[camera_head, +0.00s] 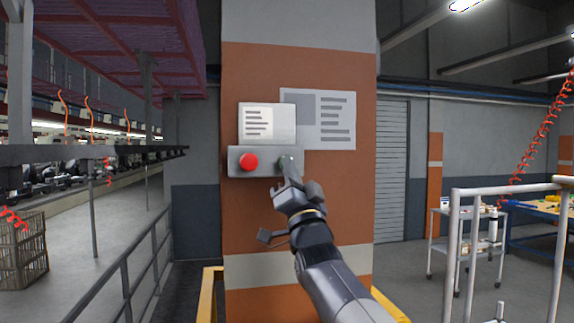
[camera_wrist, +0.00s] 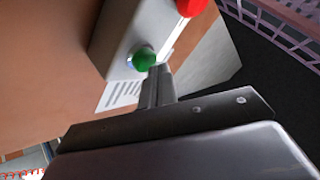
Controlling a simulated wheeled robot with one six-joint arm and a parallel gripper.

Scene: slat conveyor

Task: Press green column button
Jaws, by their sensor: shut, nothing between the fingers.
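A grey button box (camera_head: 262,170) is mounted on the orange face of the column (camera_head: 250,215). A red button (camera_head: 249,161) sits on its left side in the head view, and it also shows at the top of the wrist view (camera_wrist: 190,6). The green button (camera_wrist: 144,59) shows in the wrist view on the box (camera_wrist: 125,38). In the head view my gripper hides the green button. My gripper (camera_wrist: 161,72) is shut and empty. Its fingertips are right by the green button; I cannot tell whether they touch it. The gripper also shows in the head view (camera_head: 287,163).
A white label plate (camera_head: 266,121) and a grey notice (camera_head: 335,122) are above the box. Yellow rails (camera_head: 206,295) stand at the column's foot. A grey railing (camera_head: 125,275) runs at left, and white rails (camera_head: 505,190) stand at right.

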